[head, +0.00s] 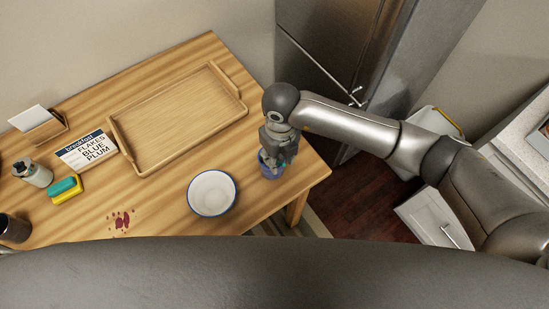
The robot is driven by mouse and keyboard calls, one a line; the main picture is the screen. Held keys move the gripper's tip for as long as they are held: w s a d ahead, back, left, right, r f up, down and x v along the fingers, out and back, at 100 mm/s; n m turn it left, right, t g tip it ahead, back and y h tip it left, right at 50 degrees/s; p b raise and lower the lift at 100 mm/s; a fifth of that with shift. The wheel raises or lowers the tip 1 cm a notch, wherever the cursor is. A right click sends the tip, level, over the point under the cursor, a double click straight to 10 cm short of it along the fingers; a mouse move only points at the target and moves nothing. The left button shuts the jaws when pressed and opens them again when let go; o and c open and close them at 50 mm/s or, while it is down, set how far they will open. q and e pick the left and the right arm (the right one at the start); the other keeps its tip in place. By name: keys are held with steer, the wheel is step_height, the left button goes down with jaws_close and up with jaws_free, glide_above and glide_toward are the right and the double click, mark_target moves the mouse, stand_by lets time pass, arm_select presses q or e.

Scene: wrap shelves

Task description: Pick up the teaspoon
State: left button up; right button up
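I cannot make out a teaspoon in the head view. My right gripper (272,158) points down at the right end of the wooden table. It is directly over a small blue cup (268,172), which it largely covers. Whether the fingers touch the cup or something in it cannot be seen, nor whether they are open or shut. My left gripper is not in view.
A white bowl with a blue rim (212,193) stands left of the cup. A wooden tray (174,120) lies behind it. Further left are a breakfast card (87,150), a sponge (65,190), a bottle (36,174), a napkin holder (45,133) and red stains (121,220).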

steer(key=shift+f, duration=0.65)
jaws_close()
steer(key=shift+r, duration=0.1)
